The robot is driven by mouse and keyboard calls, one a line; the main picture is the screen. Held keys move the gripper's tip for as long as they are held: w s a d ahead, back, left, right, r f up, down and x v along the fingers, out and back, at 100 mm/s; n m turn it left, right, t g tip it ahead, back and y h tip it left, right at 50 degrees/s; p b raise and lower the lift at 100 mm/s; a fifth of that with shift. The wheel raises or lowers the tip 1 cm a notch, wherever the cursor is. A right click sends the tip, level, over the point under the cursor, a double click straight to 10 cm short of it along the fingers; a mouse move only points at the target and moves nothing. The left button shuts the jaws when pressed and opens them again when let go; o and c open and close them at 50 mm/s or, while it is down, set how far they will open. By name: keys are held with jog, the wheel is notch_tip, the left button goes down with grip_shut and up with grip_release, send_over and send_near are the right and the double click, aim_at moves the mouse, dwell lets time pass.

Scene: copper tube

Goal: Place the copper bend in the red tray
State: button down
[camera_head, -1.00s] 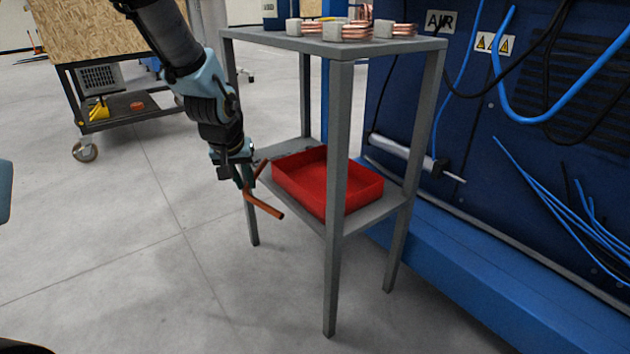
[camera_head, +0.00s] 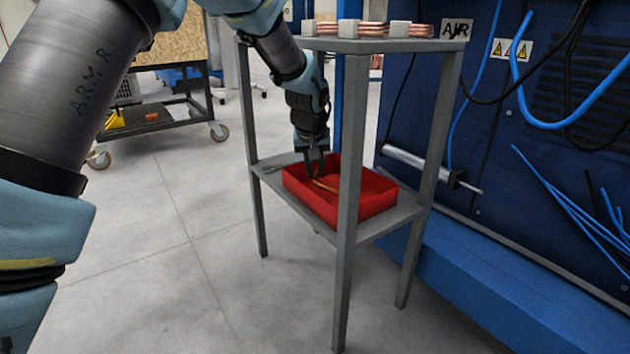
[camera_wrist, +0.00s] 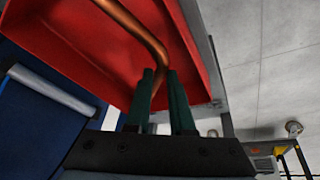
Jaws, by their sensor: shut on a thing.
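The red tray (camera_head: 378,198) sits on the lower shelf of the grey metal stand. My gripper (camera_head: 317,172) reaches in under the top shelf and is over the tray's left part. It is shut on the copper bend (camera_head: 326,187), which shows low within the tray's outline. In the wrist view the copper bend (camera_wrist: 140,30) passes between the dark green fingers (camera_wrist: 160,92), with the red tray (camera_wrist: 60,45) behind it. I cannot tell whether the bend touches the tray floor. A front leg of the stand hides part of the tray.
The stand's top shelf (camera_head: 385,46) holds copper coils and grey blocks above my arm. The stand's front leg (camera_head: 347,240) is close to the tray. A blue machine (camera_head: 480,240) with hoses stands to the right. A cart (camera_head: 165,125) stands behind at left.

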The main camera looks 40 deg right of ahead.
aim_at(315, 178)
notch_tip(315, 178, down, 2)
jog(key=shift+f, duration=0.1)
jog(key=shift+f+b, duration=0.3)
jog(key=shift+f, duration=0.25)
jog(key=c, duration=0.8)
grip_release()
jog(key=p+v, duration=0.1)
jog(key=v, duration=0.3)
jog(key=p+v, duration=0.1)
jog(key=v, duration=0.2)
jog(key=shift+w+d+r+p, duration=0.15)
jog(key=shift+w+d+p, duration=0.1)
jog(key=shift+p, duration=0.1)
jog(key=s+a, duration=0.2)
jog(key=a, duration=0.1)
jog(key=s+a, duration=0.3)
jog(key=s+a+f+p, duration=0.1)
jog(key=s+a, duration=0.2)
